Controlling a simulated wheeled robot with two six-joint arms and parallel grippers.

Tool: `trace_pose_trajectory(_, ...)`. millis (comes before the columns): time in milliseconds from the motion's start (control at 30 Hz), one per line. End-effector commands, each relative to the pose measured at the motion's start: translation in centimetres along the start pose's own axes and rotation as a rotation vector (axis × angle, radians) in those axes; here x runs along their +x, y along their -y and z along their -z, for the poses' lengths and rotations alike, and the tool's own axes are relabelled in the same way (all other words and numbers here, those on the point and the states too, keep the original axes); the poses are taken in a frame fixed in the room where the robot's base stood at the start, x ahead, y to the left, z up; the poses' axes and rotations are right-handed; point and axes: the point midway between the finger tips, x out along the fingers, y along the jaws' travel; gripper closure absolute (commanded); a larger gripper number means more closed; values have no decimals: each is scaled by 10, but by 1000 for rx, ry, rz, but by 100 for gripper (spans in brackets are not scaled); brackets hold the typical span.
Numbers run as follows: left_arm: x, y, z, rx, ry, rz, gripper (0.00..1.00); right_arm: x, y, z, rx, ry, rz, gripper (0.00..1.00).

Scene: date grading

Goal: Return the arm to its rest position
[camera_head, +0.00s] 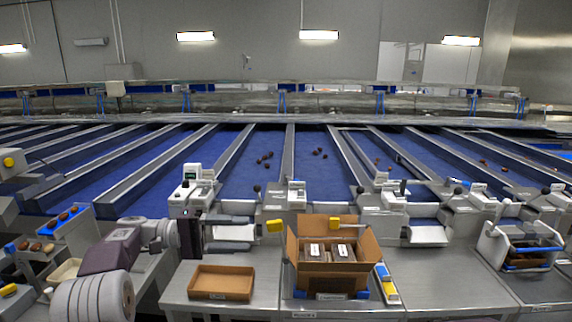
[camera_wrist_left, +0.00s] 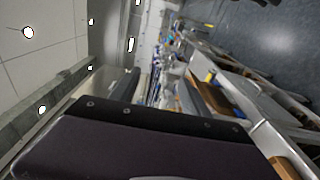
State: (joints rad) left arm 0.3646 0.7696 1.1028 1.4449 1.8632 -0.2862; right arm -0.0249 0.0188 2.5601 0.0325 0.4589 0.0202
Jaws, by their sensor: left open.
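My left arm comes in from the lower left, with a grey cylinder, a dark purple link and a dark wrist block. My left gripper (camera_head: 243,233) points to the right, with two grey fingers apart, in front of a white chute at one station. It is open, and I see nothing held between the fingers. It hovers behind and above a shallow brown tray (camera_head: 221,283). My right gripper is in neither view.
An open cardboard box (camera_head: 333,270) with packed trays stands right of the gripper on a grey bench (camera_head: 440,278). A blue-and-yellow item (camera_head: 387,284) lies beside it. Blue conveyor lanes (camera_head: 258,180) with a few dates run behind. A date rack (camera_head: 50,232) stands at left.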

Motion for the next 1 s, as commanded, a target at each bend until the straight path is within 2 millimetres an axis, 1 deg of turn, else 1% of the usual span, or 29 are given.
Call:
trace_pose_trajectory(33, 25, 1, -15, -34, 26, 67, 45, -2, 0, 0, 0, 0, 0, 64)
trace_pose_trajectory(67, 39, 7, -25, -61, 35, 119, 45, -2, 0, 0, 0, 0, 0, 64)
trace_pose_trajectory(100, 56, 19, -40, -97, 44, 201, 45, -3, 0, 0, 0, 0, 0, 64)
trace_pose_trajectory(133, 67, 31, -53, -126, 49, 272, 45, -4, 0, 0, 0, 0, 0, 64)
trace_pose_trajectory(167, 76, 46, -69, -152, 51, 351, 45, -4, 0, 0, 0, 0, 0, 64)
trace_pose_trajectory(200, 84, 70, -92, -185, 52, 470, 45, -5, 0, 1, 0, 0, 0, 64)
trace_pose_trajectory(233, 85, 90, -110, -201, 51, 567, 45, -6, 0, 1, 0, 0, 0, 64)
trace_pose_trajectory(267, 82, 112, -129, -213, 49, 666, 45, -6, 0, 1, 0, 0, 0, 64)
trace_pose_trajectory(300, 73, 140, -154, -216, 45, 797, 45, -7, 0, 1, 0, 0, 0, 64)
trace_pose_trajectory(367, 50, 181, -186, -197, 38, 985, 45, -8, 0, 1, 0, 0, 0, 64)
trace_pose_trajectory(400, 30, 205, -204, -172, 32, 1101, 45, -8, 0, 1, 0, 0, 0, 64)
trace_pose_trajectory(467, -1, 236, -226, -119, 25, 1254, 45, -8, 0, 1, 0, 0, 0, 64)
trace_pose_trajectory(500, -22, 254, -236, -82, 20, 1338, 45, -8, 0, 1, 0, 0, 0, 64)
trace_pose_trajectory(567, -48, 277, -245, -23, 19, 1440, 45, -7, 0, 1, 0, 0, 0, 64)
trace_pose_trajectory(600, -59, 286, -245, 22, 15, 1484, 45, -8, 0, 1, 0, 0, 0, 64)
trace_pose_trajectory(633, -64, 289, -240, 56, 1, 1504, 45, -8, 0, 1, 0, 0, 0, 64)
trace_pose_trajectory(700, -68, 288, -222, 123, -48, 1523, 45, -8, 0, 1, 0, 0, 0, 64)
trace_pose_trajectory(767, -68, 287, -214, 138, -81, 1521, 45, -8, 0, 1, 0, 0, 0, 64)
trace_pose_trajectory(1000, -68, 286, -213, 131, -93, 1519, 45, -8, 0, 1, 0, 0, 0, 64)
